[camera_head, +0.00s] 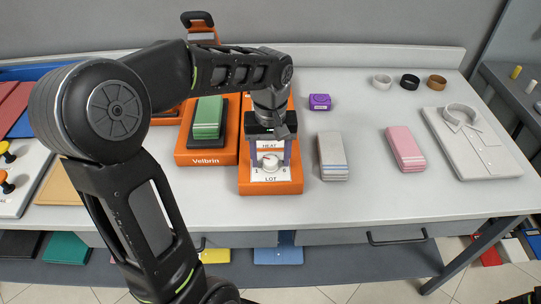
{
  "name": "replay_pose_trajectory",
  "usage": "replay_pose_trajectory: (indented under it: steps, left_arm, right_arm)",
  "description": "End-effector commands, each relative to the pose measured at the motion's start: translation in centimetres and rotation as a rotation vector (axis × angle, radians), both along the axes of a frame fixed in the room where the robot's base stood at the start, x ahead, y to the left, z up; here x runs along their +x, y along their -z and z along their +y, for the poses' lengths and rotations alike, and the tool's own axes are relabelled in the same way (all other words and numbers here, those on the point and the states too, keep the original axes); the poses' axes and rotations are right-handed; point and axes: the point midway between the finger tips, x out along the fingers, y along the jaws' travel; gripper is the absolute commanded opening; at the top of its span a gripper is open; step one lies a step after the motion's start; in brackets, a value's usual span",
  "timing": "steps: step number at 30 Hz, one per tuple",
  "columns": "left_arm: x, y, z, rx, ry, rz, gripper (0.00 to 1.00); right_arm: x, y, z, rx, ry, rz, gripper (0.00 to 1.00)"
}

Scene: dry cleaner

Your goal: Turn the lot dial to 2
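The lot dial (270,162) is a small pale knob on a white plate marked LOT, on the front of an orange machine (271,188). The numerals 1 and what looks like 6 show at the plate's lower corners; the pointer's exact setting is too small to read. My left gripper (270,161) comes down over the machine from above. Its two fingers are apart, one on each side of the dial, with visible space to the knob. The gripper body hides the upper part of the machine, and a HEAT label shows between the fingers. My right gripper is not in view.
An orange Velbrin machine (207,158) with a green stack stands close left. To the right lie a grey stack (333,157), a purple block (319,102), a pink stack (405,149) and a folded shirt (475,145). The counter's front right is clear.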

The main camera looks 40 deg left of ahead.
Motion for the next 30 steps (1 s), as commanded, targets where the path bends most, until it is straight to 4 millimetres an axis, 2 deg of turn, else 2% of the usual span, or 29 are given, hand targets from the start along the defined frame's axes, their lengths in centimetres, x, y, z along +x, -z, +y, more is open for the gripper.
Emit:
replay_pose_trajectory:
  steps: [7, 10, 22, 30]
  left_arm:
    - [0.0, -0.2, 0.0, 0.0, 0.0, 0.0, 0.58]
    - [0.1, -0.8, 0.0, 0.001, 0.0, -0.003, 0.58]
    - [0.1, -6.8, 0.0, 0.0, 0.0, -0.002, 0.58]
    - [0.0, -7.8, 0.0, -0.001, 0.0, 0.001, 0.58]
  right_arm:
    - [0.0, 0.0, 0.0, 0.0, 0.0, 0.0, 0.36]
    - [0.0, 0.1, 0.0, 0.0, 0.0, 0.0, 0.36]
    - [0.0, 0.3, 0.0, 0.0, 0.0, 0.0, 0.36]
    - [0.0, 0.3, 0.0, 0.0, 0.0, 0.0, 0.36]
